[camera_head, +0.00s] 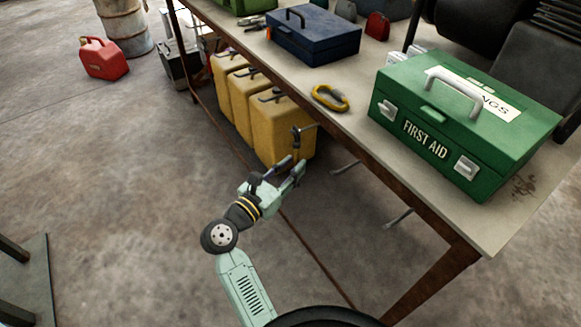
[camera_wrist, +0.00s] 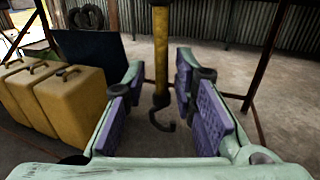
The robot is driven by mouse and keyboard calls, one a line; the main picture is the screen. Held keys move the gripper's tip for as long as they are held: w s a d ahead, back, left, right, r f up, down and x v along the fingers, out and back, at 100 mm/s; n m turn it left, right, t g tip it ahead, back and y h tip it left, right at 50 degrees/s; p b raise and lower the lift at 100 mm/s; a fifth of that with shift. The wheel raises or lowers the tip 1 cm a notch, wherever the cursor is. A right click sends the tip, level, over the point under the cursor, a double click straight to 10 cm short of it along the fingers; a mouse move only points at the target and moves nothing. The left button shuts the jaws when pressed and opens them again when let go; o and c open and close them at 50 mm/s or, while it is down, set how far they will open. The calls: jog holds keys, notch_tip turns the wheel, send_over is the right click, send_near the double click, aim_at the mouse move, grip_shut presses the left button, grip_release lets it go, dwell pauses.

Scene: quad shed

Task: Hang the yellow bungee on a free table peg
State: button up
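The yellow bungee (camera_wrist: 161,55) hangs upright in the wrist view, its black lower hook (camera_wrist: 161,112) showing between my fingers; its top is out of that view. My gripper (camera_head: 291,168) is open just below that peg, fingers on either side of the bungee's line, with gaps to both pads (camera_wrist: 158,95). Two bare pegs, a middle one (camera_head: 347,167) and a near one (camera_head: 399,217), stick out under the table edge.
The table (camera_head: 420,190) carries a green first aid box (camera_head: 450,125), a yellow-and-dark loop (camera_head: 330,98) and a blue toolbox (camera_head: 312,38). Yellow jerrycans (camera_head: 285,115) stand below. A rusty table leg (camera_head: 440,285) stands at the near end.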

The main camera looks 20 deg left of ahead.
jog(key=shift+o, duration=0.5)
jog(key=v, duration=1.2)
